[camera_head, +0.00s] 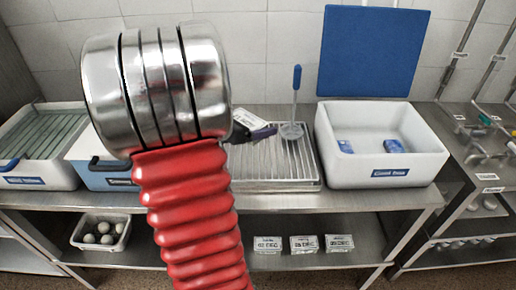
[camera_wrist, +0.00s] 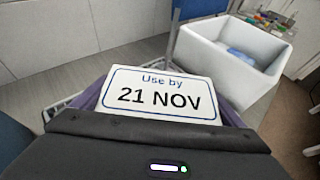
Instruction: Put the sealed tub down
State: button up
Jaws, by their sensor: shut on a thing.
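The sealed tub has a white top labelled "Use by 21 NOV" (camera_wrist: 165,84) in the wrist view. My gripper (camera_wrist: 160,108) is shut on it, with a purple finger on either side. In the head view a small part of the tub (camera_head: 243,119) shows beside my red arm, above the ribbed metal draining tray (camera_head: 300,172). The tub's underside is hidden, so I cannot tell whether it touches the tray. Most of my gripper is hidden there by my arm.
A white cool box (camera_head: 432,158) with its blue lid (camera_head: 372,52) raised and blue packs inside stands right of the tray. A blue-handled strainer (camera_head: 291,131) is on the tray. Boxes (camera_head: 40,180) stand at the left. Several labelled tubs (camera_head: 303,245) sit on the lower shelf.

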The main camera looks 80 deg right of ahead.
send_over(254, 153)
jog(key=shift+d+f, duration=0.15)
jog(key=shift+f, duration=2.75)
jog(key=shift+f, duration=0.1)
jog(key=shift+s+f, duration=0.1)
jog(key=shift+f, duration=1.9)
jog(key=o, duration=1)
jog(key=shift+f, duration=0.1)
jog(key=shift+v, duration=3.85)
